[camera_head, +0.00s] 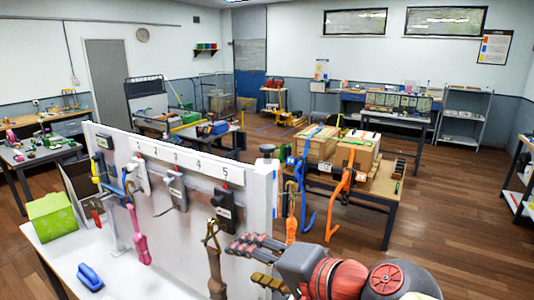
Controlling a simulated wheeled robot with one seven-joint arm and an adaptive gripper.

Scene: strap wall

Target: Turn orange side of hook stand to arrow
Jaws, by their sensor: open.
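My gripper (243,262) is at the bottom centre, its dark upper fingers and brass-coloured lower fingers spread apart and pointing left. It looks empty. It is in front of the right part of a white panel (190,222) with numbered places along its top. A brass hook (211,234) with a brown strap hangs just left of my fingertips; I cannot tell any contact.
A pink strap (140,235) hangs on the panel's left part. A blue-handled object (90,277) and a green box (52,215) are on the white table at left. Behind the panel, a table holds wooden boxes (357,152) with orange and blue straps.

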